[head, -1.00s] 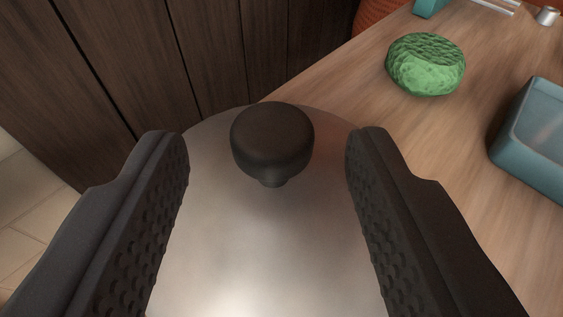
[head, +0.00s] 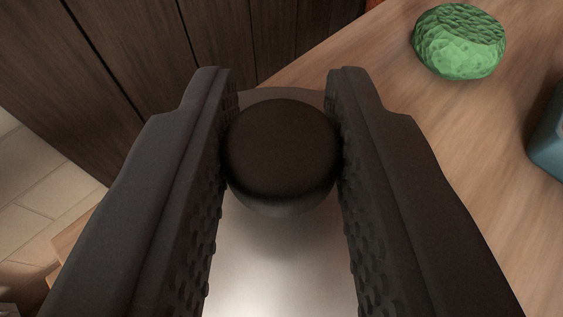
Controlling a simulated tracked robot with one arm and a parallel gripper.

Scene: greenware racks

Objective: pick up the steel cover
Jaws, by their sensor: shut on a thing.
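The steel cover (head: 283,262) is a shiny grey metal lid below my gripper, with a round black knob (head: 282,150) on top. My gripper (head: 283,140) is shut on the knob, with one dark, studded finger against each side of it. The fingers hide the left and right parts of the cover. I cannot tell whether the cover rests on something or hangs clear.
A green textured round object (head: 459,42) lies on the wooden worktop (head: 440,125) at the upper right. A blue-teal container (head: 548,138) is cut off at the right edge. Dark wood panels (head: 150,50) stand at the upper left, above a tiled floor (head: 40,180).

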